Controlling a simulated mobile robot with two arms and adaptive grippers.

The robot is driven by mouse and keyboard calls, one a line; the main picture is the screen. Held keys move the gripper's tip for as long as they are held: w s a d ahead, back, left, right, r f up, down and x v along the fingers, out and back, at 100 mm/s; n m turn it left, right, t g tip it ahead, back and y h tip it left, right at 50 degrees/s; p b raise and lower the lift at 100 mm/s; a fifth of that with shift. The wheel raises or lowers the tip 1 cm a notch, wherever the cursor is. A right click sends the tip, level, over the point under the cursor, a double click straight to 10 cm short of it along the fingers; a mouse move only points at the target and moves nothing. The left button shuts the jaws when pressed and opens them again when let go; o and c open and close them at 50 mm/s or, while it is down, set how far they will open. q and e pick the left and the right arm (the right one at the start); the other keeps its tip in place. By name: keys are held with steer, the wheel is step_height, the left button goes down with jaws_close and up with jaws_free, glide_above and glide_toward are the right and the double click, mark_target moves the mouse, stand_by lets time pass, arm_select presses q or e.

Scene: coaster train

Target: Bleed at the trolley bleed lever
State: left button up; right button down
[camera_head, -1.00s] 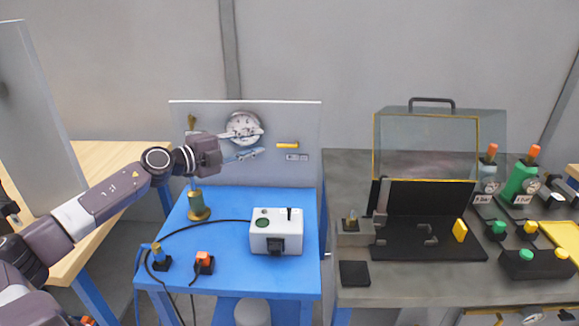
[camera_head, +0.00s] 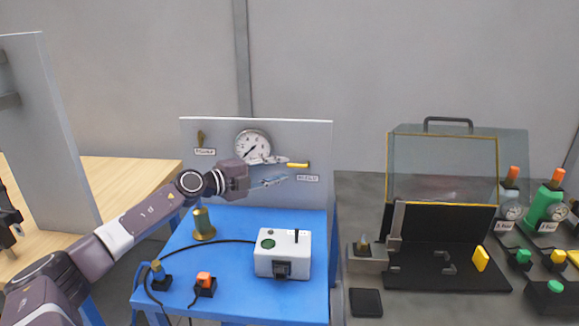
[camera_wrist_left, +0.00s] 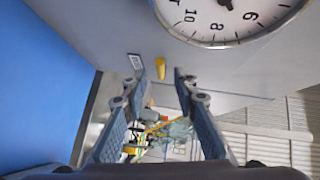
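A small yellow lever (camera_head: 299,165) sticks out of the grey upright panel (camera_head: 222,128) at the back of the blue trolley (camera_head: 235,224). A small label (camera_head: 308,178) is below it, too small to read. My left gripper (camera_head: 287,171) is in front of the panel, just left of the lever, fingers pointing right. In the left wrist view the fingers (camera_wrist_left: 160,82) are spread apart, and the yellow lever (camera_wrist_left: 160,67) shows beyond and between their tips, with no clear contact. My right gripper is not in view.
A round gauge (camera_head: 253,146) is on the panel close to the fingers, partly covered by the upper one. A brass lever (camera_head: 201,137) is at the panel's left. A white box (camera_head: 284,254) and brass post (camera_head: 203,224) stand on the trolley. A grey bench (camera_head: 355,205) is at right.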

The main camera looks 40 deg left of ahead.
mark_target(293, 166)
arm_select(q)
steer(key=shift+x, duration=0.9)
steer(key=shift+p+x, duration=0.4)
steer(key=shift+x, duration=0.75)
jaws_close()
